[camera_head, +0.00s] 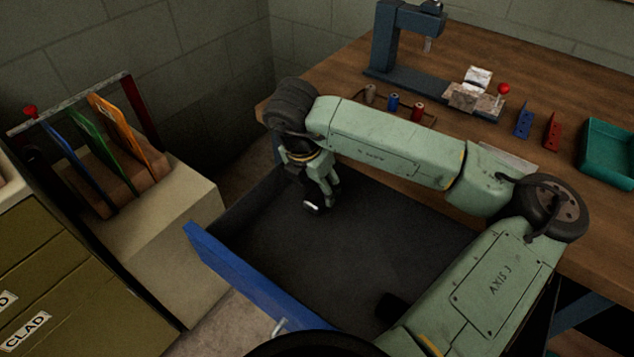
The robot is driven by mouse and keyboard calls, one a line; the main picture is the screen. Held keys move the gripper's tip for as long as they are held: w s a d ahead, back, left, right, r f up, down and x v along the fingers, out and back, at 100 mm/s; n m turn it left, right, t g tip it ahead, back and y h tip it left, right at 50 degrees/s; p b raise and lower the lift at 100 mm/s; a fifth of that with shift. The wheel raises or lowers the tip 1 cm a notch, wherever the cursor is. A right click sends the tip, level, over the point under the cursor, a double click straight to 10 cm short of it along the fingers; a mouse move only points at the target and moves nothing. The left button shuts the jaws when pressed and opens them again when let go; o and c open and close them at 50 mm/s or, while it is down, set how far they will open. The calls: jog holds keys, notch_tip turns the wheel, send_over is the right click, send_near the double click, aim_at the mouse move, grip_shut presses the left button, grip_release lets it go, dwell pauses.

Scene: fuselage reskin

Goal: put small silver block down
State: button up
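My gripper (317,205) points down inside the open drawer (265,225), towards its back left part. A small silver block (312,206) shows as a bright piece at the fingertips, and the fingers appear shut on it. Most of the block is hidden by the fingers. I cannot tell whether it touches the dark drawer floor. The drawer has a blue front panel (255,285).
A wooden workbench (560,75) carries a blue press (395,50), small spools, blue and red brackets and a teal tray (610,150). A rack (110,160) with coloured panels stands left. The drawer floor has free room; a dark object (390,308) shows near its front.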

aim_at(308, 212)
jog(key=shift+r+p, duration=0.55)
jog(key=shift+r, duration=0.1)
jog(key=b+v, duration=0.2)
jog(key=v, duration=0.9)
jog(key=shift+s+r, duration=0.15)
jog(key=shift+r, duration=0.2)
jog(key=shift+a, duration=0.2)
